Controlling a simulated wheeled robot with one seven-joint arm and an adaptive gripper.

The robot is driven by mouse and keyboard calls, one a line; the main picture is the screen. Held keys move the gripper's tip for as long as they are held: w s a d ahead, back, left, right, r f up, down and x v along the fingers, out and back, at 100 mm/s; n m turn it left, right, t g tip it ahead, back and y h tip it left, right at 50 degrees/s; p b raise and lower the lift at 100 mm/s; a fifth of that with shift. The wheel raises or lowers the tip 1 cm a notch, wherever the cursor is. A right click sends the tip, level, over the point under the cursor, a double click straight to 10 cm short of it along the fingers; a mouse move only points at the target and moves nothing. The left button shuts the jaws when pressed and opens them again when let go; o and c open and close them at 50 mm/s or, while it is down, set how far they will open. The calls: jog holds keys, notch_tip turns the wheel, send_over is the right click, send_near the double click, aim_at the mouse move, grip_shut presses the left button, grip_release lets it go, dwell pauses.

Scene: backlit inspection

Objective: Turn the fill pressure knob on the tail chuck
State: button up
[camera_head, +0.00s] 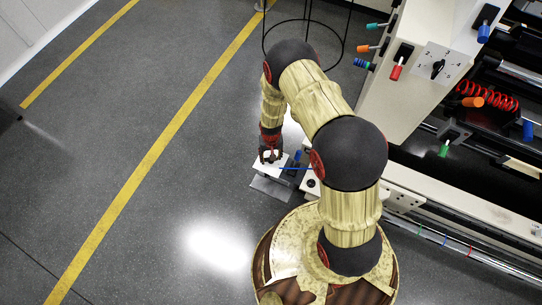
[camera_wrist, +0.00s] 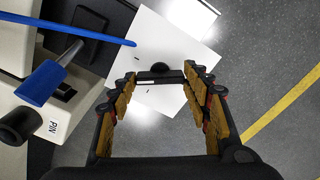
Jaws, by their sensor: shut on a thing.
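In the wrist view, a dark knob (camera_wrist: 160,68) stands on a white plate (camera_wrist: 150,42) between my fingertips. My gripper (camera_wrist: 160,77) is shut on the knob, one finger on each side. Part of the knob is hidden by the fingers and a dark bar across them. No label on this knob can be read. In the head view, my gripper (camera_head: 270,157) reaches down to a small white box (camera_head: 264,169) left of the machine. The knob itself is hidden there by the gripper.
In the head view, another black knob (camera_head: 438,67) is on a marked panel at right. Grey floor (camera_head: 150,110) is clear at left.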

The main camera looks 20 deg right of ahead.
jog(key=n, duration=0.5)
jog(key=shift+n+p, duration=0.3)
jog(key=shift+p, duration=0.1)
jog(key=n, duration=0.5)
jog(key=shift+p, duration=0.35)
jog(key=shift+n, duration=0.4)
jog(key=o, duration=1.2)
jog(key=shift+c, duration=0.2)
notch_tip(320, 180, up, 12)
